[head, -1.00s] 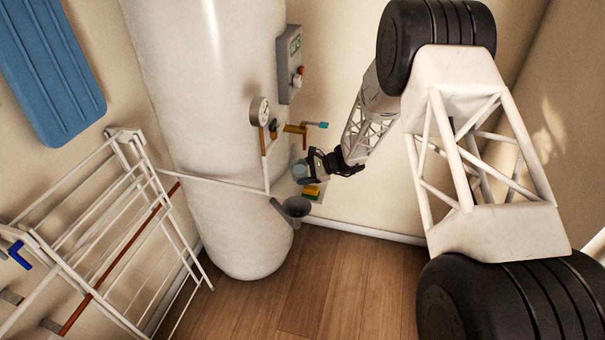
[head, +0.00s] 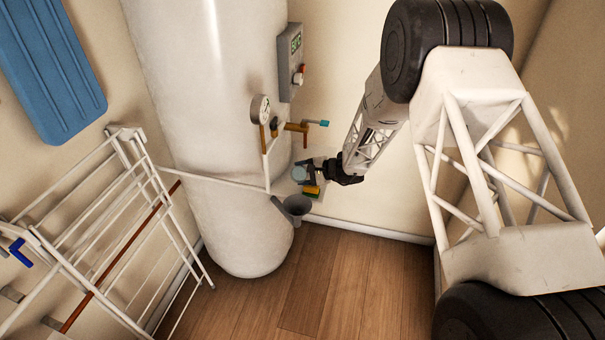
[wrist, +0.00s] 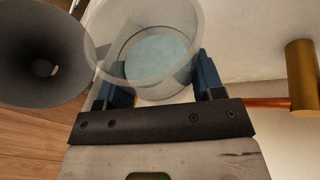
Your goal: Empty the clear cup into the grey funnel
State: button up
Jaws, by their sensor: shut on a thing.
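The clear cup (wrist: 145,75) is held between the blue finger pads of my gripper (wrist: 160,82) in the wrist view. Pale blue contents show inside it near the bottom. In the head view the cup (head: 299,173) is small, at the tip of my gripper (head: 308,170), close to the tank. The grey funnel (head: 297,205) is just below the cup in the head view. In the wrist view the funnel (wrist: 40,60) is to the left of the cup, with its dark outlet hole visible. No contents are seen in the funnel.
A white tank (head: 205,120) stands behind, with a gauge (head: 260,109), a brass valve (head: 296,127) and a grey control box (head: 289,62). A drying rack (head: 105,215) stands left. The wooden floor (head: 330,280) is clear.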

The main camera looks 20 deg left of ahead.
jog(key=shift+r+n+t, duration=0.35)
jog(key=shift+n+t, duration=0.15)
jog(key=shift+n+y, duration=0.3)
dwell(0.5)
jog(key=shift+f+n+t, duration=0.15)
jog(key=shift+n+t, duration=0.25)
jog(key=shift+n, duration=0.1)
dwell(0.9)
jog(key=shift+s+d+f+n+t+y, duration=0.15)
jog(key=shift+s+f+n+t+y, duration=0.15)
jog(key=shift+s+n+y, duration=0.25)
dwell(1.1)
jog(key=shift+s+f+n+t, duration=0.3)
jog(key=shift+n+t, duration=0.1)
jog(key=shift+n, duration=0.15)
dwell(1.1)
jog(key=shift+r, duration=0.15)
dwell(0.5)
jog(key=shift+s+n+y, duration=0.1)
jog(key=shift+n+y, duration=0.15)
jog(key=shift+n, duration=0.05)
jog(key=shift+c, duration=0.6)
jog(key=shift+s+r+n+t, duration=0.2)
jog(key=shift+r+n+t, duration=0.1)
jog(key=shift+r, duration=0.05)
